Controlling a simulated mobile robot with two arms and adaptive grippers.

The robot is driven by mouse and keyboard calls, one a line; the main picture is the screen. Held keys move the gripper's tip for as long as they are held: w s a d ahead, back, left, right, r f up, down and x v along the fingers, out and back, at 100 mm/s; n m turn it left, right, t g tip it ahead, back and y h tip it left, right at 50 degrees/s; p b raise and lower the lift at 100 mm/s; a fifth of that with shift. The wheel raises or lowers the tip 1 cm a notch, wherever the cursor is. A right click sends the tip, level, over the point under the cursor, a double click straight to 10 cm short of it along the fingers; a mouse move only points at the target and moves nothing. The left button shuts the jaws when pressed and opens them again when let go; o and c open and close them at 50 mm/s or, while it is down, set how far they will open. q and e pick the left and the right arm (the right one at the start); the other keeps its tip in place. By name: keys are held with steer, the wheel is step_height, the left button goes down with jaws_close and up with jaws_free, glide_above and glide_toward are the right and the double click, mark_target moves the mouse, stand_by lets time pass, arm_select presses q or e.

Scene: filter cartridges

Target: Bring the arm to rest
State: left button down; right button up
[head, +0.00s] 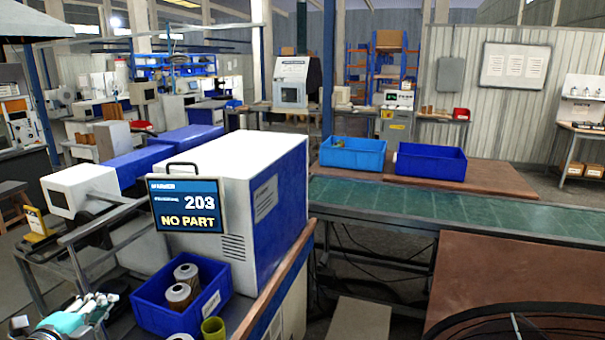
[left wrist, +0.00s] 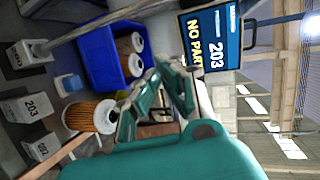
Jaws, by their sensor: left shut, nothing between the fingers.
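My left gripper (head: 102,301) is low at the left edge of the head view, left of a blue bin (head: 141,314). Its teal fingers (left wrist: 168,88) are shut and empty in the left wrist view. The bin holds pleated filter cartridges with pale end caps (head: 186,272), and it also shows in the left wrist view (left wrist: 97,52). Another orange pleated cartridge (left wrist: 88,116) is outside the bin in the left wrist view, apart from the fingers. My right gripper is not in view.
A screen (head: 187,205) reading "203" and "NO PART" is mounted by a white and blue machine (head: 276,190). White labelled blocks (left wrist: 30,106) lie near the outside cartridge. Two blue crates (head: 353,154) stand beyond a green conveyor (head: 450,205). An olive cup (head: 213,329) is beside the bin.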

arm_select(q)
steer(key=s+d+f+n+g+y, duration=0.1)
steer(key=s+d+f+n+g, duration=0.3)
steer(key=s+f, duration=0.4)
steer(key=s+d+f+n+g+y, duration=0.1)
steer(key=s+d+f+n, duration=0.35)
steer(key=f, duration=0.55)
steer(key=s+d+f+n+g+h, duration=0.1)
steer(key=s+d+f+n+g, duration=0.3)
steer(key=s, duration=0.4)
steer(key=s+d+f+n+g+h, duration=0.1)
steer(key=s+d+n+g, duration=0.1)
steer(key=s+d+n, duration=0.35)
steer(key=s+f+m+g, duration=0.1)
steer(key=s+f, duration=0.2)
steer(key=f, duration=1.1)
steer(key=s+f+m+g, duration=0.1)
steer(key=s+f, duration=0.1)
steer(key=f, duration=1.3)
steer(key=s+a+f+g, duration=0.1)
steer(key=s+a+f, duration=0.1)
steer(key=s+f, duration=1.1)
steer(key=s, duration=0.3)
steer(key=shift+a+f+y, duration=0.25)
steer(key=shift+a+y, duration=0.05)
steer(key=shift+a, duration=0.05)
